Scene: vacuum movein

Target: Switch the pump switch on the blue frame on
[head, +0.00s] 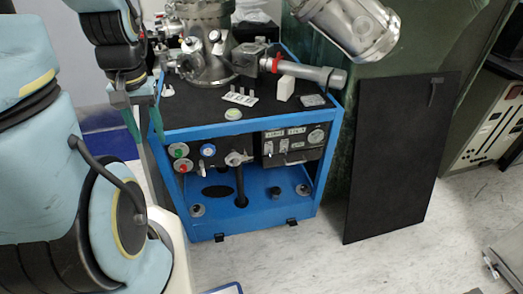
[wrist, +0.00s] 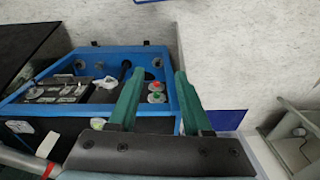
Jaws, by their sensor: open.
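The blue frame (head: 255,213) is a cart with a black top and a dark front panel. Two small pale toggle switches (head: 276,146) sit under labels on the right part of the panel; the labels are too small to read, so I cannot tell which is the pump switch or its state. A green button (head: 179,150) and a red button (head: 180,166) are at the panel's left. My gripper (head: 148,132) is open and empty, green fingers pointing down at the frame's left front corner. In the wrist view my gripper (wrist: 158,76) shows the red button (wrist: 155,86) between its fingers, farther off.
A steel vacuum chamber (head: 207,45) and a pipe with a red ring stand on the frame's top. A black board (head: 400,155) leans at the right. The pale floor (head: 300,262) in front is mostly clear.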

